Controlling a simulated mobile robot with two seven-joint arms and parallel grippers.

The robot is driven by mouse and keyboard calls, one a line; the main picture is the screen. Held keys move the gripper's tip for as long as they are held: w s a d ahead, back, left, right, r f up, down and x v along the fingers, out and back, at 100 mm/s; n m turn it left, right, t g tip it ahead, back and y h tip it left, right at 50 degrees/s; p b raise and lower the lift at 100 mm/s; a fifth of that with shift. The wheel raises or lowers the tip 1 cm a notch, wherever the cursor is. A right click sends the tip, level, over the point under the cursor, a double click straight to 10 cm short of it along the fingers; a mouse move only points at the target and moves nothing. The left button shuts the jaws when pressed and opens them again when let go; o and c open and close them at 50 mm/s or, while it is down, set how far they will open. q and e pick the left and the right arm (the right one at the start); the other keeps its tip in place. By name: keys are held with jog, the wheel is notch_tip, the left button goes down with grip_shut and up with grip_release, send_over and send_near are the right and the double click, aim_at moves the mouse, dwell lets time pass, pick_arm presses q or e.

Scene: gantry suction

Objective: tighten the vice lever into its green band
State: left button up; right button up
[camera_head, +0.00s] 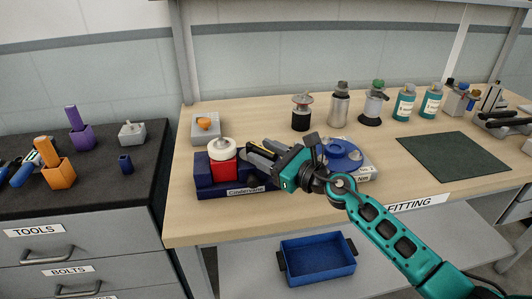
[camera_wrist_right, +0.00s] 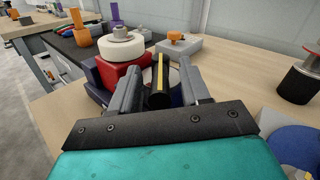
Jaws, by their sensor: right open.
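The vice appears to be the dark blue block (camera_head: 205,188) with a labelled front, left of centre on the wooden bench. It carries a red block (camera_head: 223,170) topped by a white round piece (camera_head: 222,148). A black bar with a yellow stripe (camera_wrist_right: 160,80), perhaps the lever, stands between the fingers of my right gripper (camera_wrist_right: 162,88) in the wrist view. That gripper (camera_head: 260,158) is open, with a finger on each side of the bar and visible gaps. I cannot make out a green band; my gripper hides part of the vice. My left gripper is not in view.
A blue disc on a grey base (camera_head: 342,154) stands just right of my gripper. An orange-knobbed grey box (camera_head: 206,127) is behind the vice. Several bottles (camera_head: 404,105) line the back. A dark green mat (camera_head: 450,158) lies clear at right. A blue tray (camera_head: 318,262) is below the bench.

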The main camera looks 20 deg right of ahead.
grip_shut()
dwell(0.3)
dwell(0.3)
